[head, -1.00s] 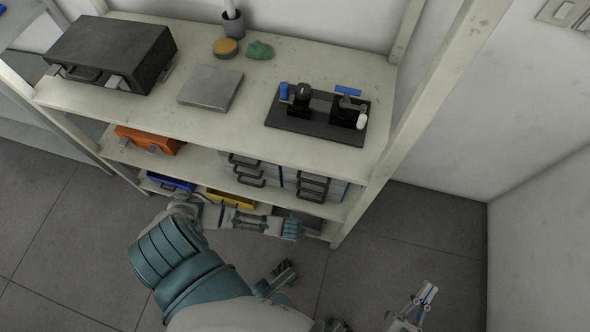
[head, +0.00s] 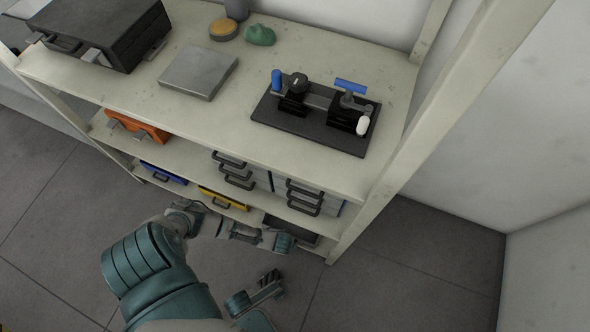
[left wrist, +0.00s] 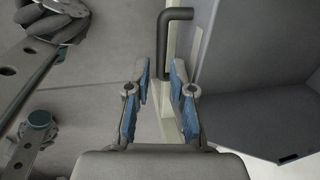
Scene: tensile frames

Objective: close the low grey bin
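The low grey bin (head: 292,228) is on the bottom shelf at its right end, dark grey and partly hidden by my left arm in the head view. In the left wrist view, its grey walls and hollow inside (left wrist: 265,60) fill the right side. A dark bent handle (left wrist: 176,42) is just beyond the fingertips. My left gripper (left wrist: 161,88) is open, its blue-padded fingers apart with nothing between them. In the head view, the left arm's end (head: 284,242) is just in front of the bin; its fingers are hard to make out. My right gripper is not in view.
A yellow bin (head: 222,199) and a blue bin (head: 163,174) sit left on the bottom shelf. Grey drawers (head: 310,198) and an orange case (head: 138,127) are above. The pale shelf post (head: 395,190) stands close at right. The floor in front is open.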

